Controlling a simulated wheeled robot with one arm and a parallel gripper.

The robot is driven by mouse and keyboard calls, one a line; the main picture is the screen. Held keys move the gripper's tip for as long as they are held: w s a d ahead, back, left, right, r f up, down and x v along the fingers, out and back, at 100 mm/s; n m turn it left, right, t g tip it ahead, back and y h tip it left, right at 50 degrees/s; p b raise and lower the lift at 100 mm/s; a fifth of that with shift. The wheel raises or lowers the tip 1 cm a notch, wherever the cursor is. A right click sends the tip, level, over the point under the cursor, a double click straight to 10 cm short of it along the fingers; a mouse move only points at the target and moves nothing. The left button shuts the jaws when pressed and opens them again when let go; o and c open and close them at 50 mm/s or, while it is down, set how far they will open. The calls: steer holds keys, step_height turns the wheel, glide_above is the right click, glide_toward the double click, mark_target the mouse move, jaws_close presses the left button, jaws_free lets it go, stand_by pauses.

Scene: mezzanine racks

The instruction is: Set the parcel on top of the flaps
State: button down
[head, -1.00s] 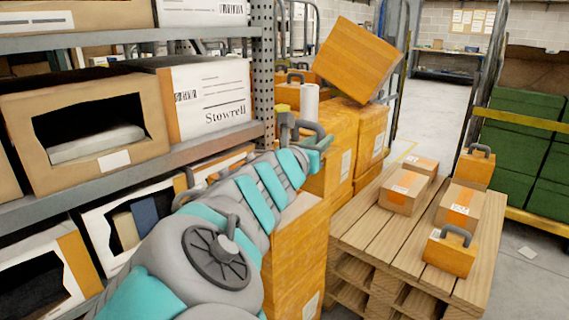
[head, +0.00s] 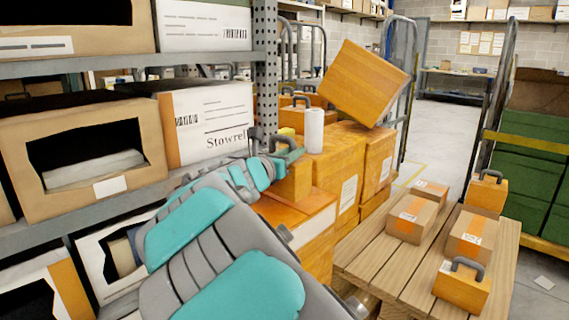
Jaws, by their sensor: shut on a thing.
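My gripper (head: 275,155) is at the far end of my arm, near the shelf upright. It is shut at the grey handle of an orange box-shaped parcel (head: 294,183). The parcel looks upright and hangs just over an orange carton (head: 312,232) with a pale strip along its upper side. Whether the parcel touches that carton, I cannot tell. The carton's top (head: 290,212) shows partly, and its flaps cannot be made out clearly. My arm hides the carton's left and lower parts.
A rack (head: 215,140) with cartons stands at left. Behind the parcel are stacked orange cartons (head: 345,165), a white roll (head: 313,130) and a large tilted carton (head: 363,85). A pallet (head: 375,245) at right carries small cartons and handled orange boxes. The aisle floor (head: 440,125) beyond is clear.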

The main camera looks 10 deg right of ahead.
steer(key=shift+w+a+f, duration=0.1)
steer(key=shift+w+a, duration=0.25)
steer(key=shift+w, duration=0.35)
steer(key=shift+w+a+f, duration=0.1)
steer(key=shift+w+a, duration=0.25)
steer(key=shift+w, duration=0.35)
step_height(320, 180, down, 4)
steer(key=shift+r+b, duration=0.2)
steer(key=shift+b, duration=1)
steer(key=shift+r, duration=0.1)
steer(key=c, duration=0.7)
jaws_free()
steer(key=shift+c, duration=0.2)
